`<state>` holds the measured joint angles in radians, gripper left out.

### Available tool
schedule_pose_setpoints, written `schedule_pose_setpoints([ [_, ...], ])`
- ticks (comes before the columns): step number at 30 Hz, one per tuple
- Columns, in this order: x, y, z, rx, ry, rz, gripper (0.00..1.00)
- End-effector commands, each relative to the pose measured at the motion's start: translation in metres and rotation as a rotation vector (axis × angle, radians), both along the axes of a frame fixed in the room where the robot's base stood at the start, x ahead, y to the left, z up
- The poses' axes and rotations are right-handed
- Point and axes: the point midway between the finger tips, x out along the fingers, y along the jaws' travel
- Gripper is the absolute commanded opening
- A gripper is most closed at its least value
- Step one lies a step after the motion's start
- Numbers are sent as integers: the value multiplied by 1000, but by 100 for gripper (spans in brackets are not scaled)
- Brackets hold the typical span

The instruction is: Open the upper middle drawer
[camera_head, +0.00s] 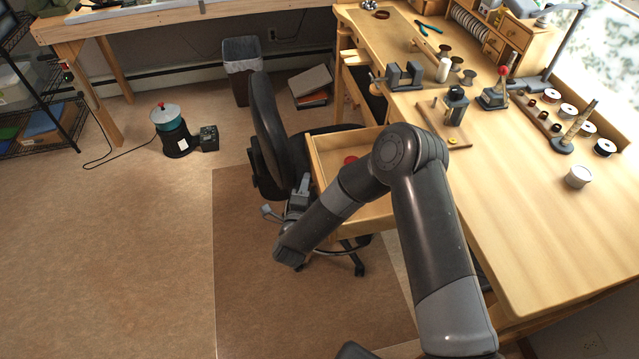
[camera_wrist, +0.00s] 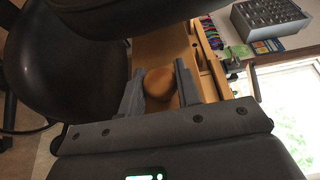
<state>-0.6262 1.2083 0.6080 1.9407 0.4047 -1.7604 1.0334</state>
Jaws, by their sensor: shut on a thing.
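A wooden drawer (camera_head: 340,141) stands pulled out from the left side of the workbench, its inside visible from above. My gripper (camera_head: 303,186) is at the drawer's front face, partly hidden by my arm. In the wrist view, a round wooden knob (camera_wrist: 159,83) sits between the two fingers of my gripper (camera_wrist: 156,76), which is shut on it. The knob is hidden by my arm in the head view. A small red thing (camera_head: 350,159) lies inside the drawer.
A black office chair (camera_head: 264,125) stands close beside the drawer and my gripper; its dark back (camera_wrist: 62,70) fills the wrist view's left. The workbench (camera_head: 540,220) carries tools and spools. Open floor (camera_head: 120,260) lies to the left.

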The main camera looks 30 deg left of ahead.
Motion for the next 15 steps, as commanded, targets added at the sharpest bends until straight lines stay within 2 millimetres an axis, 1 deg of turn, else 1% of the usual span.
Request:
schedule_pose_setpoints([
  [4, -6, 5, -1, -2, 2, 2, 0],
  [15, -6, 5, -1, -2, 2, 1, 0],
])
